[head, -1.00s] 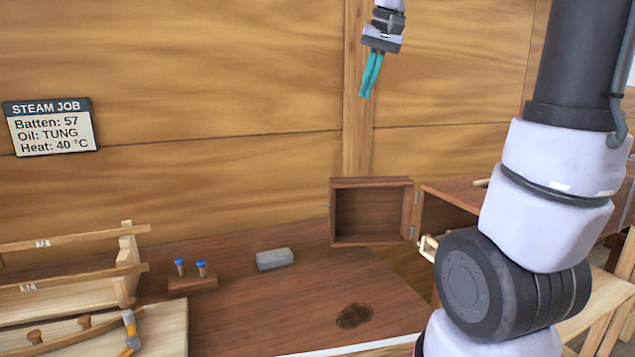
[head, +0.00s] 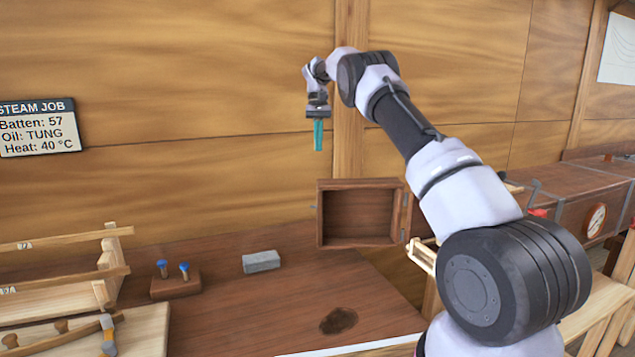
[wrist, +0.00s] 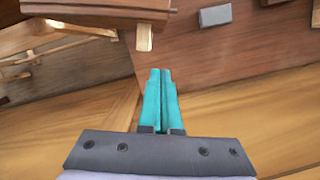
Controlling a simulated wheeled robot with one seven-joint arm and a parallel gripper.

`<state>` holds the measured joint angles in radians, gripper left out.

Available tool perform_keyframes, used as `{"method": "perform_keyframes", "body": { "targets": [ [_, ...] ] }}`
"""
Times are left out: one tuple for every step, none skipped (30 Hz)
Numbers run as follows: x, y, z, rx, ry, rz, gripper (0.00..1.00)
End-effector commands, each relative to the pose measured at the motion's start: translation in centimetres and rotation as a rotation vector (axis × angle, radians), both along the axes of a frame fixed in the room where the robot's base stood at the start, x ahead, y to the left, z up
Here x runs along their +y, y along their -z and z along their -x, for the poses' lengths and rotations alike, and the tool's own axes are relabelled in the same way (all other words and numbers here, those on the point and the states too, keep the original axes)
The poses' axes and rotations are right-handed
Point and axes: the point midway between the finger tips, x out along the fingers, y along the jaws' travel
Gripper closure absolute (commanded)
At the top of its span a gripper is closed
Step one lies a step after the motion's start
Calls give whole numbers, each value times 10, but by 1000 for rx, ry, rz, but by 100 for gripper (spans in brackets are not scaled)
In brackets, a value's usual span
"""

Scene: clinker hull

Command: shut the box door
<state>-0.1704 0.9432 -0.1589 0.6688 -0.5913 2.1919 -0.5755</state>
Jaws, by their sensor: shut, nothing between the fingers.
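The box door (head: 361,232) is a dark wooden, hollow-faced panel. It stands swung open, its recessed side facing me in the head view, with hinges at its right edge. The long wooden box (head: 568,190) lies to the right, its near end hidden behind my arm. My gripper (head: 318,148) has teal fingers, shut and empty, pointing down. It hangs in front of the wall, above the door's left end in the picture. In the wrist view my fingertips (wrist: 160,72) are apart from a dark wooden part, apparently the door (wrist: 100,8), with a pale peg on it.
A grey block (head: 261,262) and a small stand with blue-topped pegs (head: 176,286) sit on the bench (head: 250,320) left of the door. A wooden rack (head: 60,262) and a hammer (head: 108,335) are farther left. The plank wall (head: 180,80) rises behind.

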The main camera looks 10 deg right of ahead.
Motion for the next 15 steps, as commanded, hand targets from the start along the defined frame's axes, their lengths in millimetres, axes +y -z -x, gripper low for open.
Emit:
{"method": "perform_keyframes", "body": {
  "targets": [
    [2,8,-3,7,-2,4,100],
    [4,11,-4,12,-2,4,100],
    [5,14,-5,14,-3,5,100],
    [5,16,-5,16,-3,6,100],
    [6,17,-5,18,-3,6,100],
    [6,20,-5,20,-4,6,100],
    [6,22,-5,20,-4,7,100],
    [6,24,-4,21,-5,7,100],
    [6,28,-3,22,-4,6,100],
    [6,32,-2,22,-5,6,100],
    [6,35,-1,22,-5,6,100],
    [6,41,1,22,-4,6,100],
    [6,47,3,23,-4,6,100],
    [6,54,4,23,-4,7,100],
    [7,62,7,24,-4,5,100]
  ]
}}
